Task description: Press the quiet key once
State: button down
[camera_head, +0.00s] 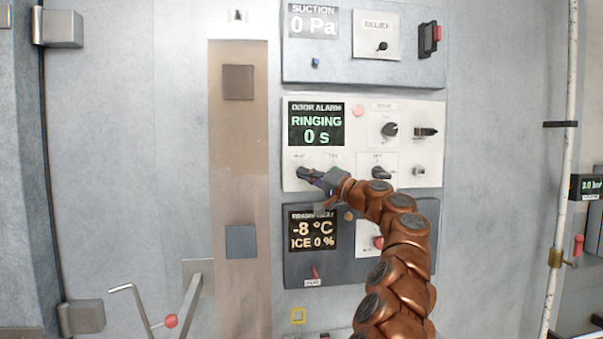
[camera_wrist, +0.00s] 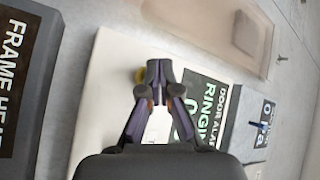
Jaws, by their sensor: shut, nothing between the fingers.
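The cream door alarm panel (camera_head: 350,105) is on the wall, and its display (camera_head: 316,124) reads RINGING, 0 s. My gripper (camera_head: 301,174) is shut and empty, its fingertips over the panel's lower left, below a small label. The labels are too small to read surely, so I cannot tell which key is the quiet key. My gripper hides part of the panel below the display.
Knobs (camera_head: 390,129) and a switch (camera_head: 427,132) are on the panel's right, with a pink lamp (camera_head: 358,111) above. The suction panel (camera_head: 350,70) is above. The frame heat panel (camera_head: 297,269) is below. A pipe (camera_head: 565,180) stands at right.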

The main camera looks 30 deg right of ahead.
jog(key=shift+w+d+p, duration=0.2)
jog(key=shift+w+p, duration=0.2)
dwell(0.6)
jog(key=shift+s+b, duration=0.1)
jog(key=shift+b, duration=0.2)
jog(key=shift+s+a+b, duration=0.4)
jog(key=shift+s+b, duration=0.35)
jog(key=shift+b, duration=0.3)
jog(key=s+b, duration=0.1)
jog(key=b, duration=0.1)
jog(key=s+a+b, duration=0.1)
jog(key=s, duration=0.1)
jog(key=s+a+b, duration=0.1)
jog(key=b, duration=0.1)
jog(key=shift+s+b, duration=0.3)
dwell(0.7)
